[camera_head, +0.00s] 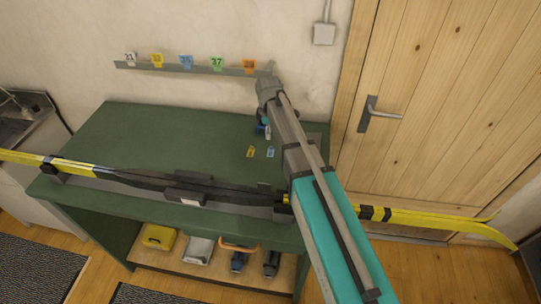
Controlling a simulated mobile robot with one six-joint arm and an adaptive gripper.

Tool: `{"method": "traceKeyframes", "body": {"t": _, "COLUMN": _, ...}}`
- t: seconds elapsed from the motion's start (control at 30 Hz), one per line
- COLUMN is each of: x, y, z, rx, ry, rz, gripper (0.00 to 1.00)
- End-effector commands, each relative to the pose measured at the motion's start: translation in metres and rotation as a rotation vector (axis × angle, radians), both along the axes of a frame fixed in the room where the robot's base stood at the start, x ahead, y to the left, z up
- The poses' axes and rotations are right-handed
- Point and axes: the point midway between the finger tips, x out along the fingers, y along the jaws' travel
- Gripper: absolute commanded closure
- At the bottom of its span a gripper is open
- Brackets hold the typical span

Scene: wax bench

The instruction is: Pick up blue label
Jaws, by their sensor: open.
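A small blue label (270,152) lies on the green bench top, right of a small yellow label (250,152). Another blue label (186,62) is on the grey wall rail (135,66) behind the bench. My gripper (263,131) is open over the bench, a little behind the loose blue label and apart from it in the picture. It is small here and partly hidden by my own arm. I cannot tell its height above the bench top.
White, yellow, green and orange labels share the rail. A yellow ski (60,163) lies clamped along the bench's (130,125) front edge. Tools and boxes fill the shelf (150,262) below. A wooden door (440,110) is at right. The bench's left top is clear.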

Motion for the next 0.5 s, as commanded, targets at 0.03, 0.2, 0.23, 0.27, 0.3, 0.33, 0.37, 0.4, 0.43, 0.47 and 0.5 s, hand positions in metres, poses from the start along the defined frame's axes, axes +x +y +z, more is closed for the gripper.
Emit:
{"method": "traceKeyframes", "body": {"t": 0.03, "x": 0.0001, "y": -0.0002, "z": -0.0076, "rx": 0.000, "ry": 0.000, "rz": 0.000, "gripper": 0.54}}
{"method": "traceKeyframes", "body": {"t": 0.2, "x": 0.0000, "y": -0.0005, "z": -0.0151, "rx": 0.000, "ry": 0.000, "rz": 0.000, "gripper": 0.54}}
{"method": "traceKeyframes", "body": {"t": 0.23, "x": 0.0000, "y": -0.0005, "z": -0.0157, "rx": 0.000, "ry": 0.000, "rz": -0.001, "gripper": 0.54}}
{"method": "traceKeyframes", "body": {"t": 0.27, "x": 0.0000, "y": -0.0006, "z": -0.0162, "rx": 0.000, "ry": 0.000, "rz": -0.001, "gripper": 0.54}}
{"method": "traceKeyframes", "body": {"t": 0.3, "x": 0.0000, "y": -0.0006, "z": -0.0165, "rx": 0.000, "ry": 0.000, "rz": -0.001, "gripper": 0.54}}
{"method": "traceKeyframes", "body": {"t": 0.33, "x": 0.0000, "y": -0.0007, "z": -0.0165, "rx": 0.000, "ry": 0.000, "rz": -0.001, "gripper": 0.54}}
{"method": "traceKeyframes", "body": {"t": 0.37, "x": 0.0000, "y": -0.0007, "z": -0.0165, "rx": 0.000, "ry": 0.000, "rz": -0.001, "gripper": 0.54}}
{"method": "traceKeyframes", "body": {"t": 0.4, "x": 0.0001, "y": -0.0008, "z": -0.0163, "rx": 0.000, "ry": 0.000, "rz": -0.001, "gripper": 0.54}}
{"method": "traceKeyframes", "body": {"t": 0.43, "x": 0.0001, "y": -0.0008, "z": -0.0162, "rx": 0.000, "ry": 0.000, "rz": -0.001, "gripper": 0.54}}
{"method": "traceKeyframes", "body": {"t": 0.47, "x": 0.0001, "y": -0.0009, "z": -0.0160, "rx": 0.000, "ry": 0.000, "rz": -0.001, "gripper": 0.54}}
{"method": "traceKeyframes", "body": {"t": 0.5, "x": 0.0001, "y": -0.0009, "z": -0.0159, "rx": 0.000, "ry": 0.000, "rz": -0.001, "gripper": 0.54}}
